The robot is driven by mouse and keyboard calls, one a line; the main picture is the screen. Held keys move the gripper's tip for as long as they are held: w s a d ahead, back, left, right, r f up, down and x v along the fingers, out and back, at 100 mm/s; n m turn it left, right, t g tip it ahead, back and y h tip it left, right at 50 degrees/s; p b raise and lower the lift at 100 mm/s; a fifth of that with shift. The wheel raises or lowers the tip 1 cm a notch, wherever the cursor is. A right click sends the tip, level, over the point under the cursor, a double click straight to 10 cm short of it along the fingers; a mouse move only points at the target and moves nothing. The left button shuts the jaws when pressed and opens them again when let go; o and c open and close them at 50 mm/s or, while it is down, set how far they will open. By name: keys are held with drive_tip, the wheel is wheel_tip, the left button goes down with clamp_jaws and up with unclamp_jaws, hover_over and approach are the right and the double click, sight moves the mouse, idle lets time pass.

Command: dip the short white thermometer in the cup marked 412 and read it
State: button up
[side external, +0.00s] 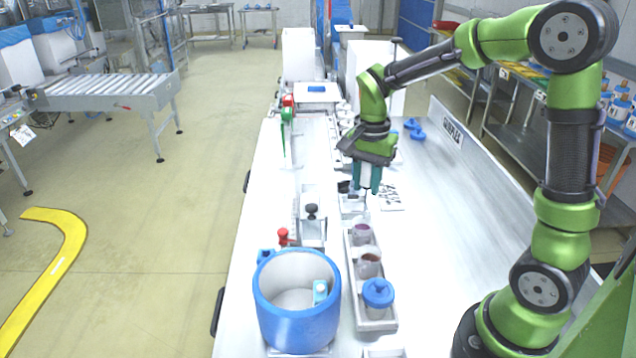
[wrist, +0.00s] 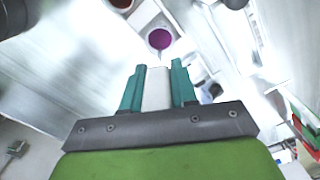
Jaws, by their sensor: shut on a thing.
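My gripper (side external: 368,187) has teal fingers pointing down, above the back end of the tray of cups. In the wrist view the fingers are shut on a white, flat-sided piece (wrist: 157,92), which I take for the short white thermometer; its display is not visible. In the side view a thin dark tip shows just below the fingers. A cup with purple contents (side external: 361,232) stands in the tray, nearest the gripper; it also shows beyond the fingertips in the wrist view (wrist: 160,39). A cup with brown contents (side external: 369,264) stands in front of it. No 412 marking is legible.
A black-knobbed fixture (side external: 312,222) stands behind the pot. The bench right of the tray is clear.

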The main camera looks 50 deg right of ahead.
sight(365, 204)
drive_tip(key=shift+f, duration=3.15)
drive_tip(key=shift+r, duration=4.3)
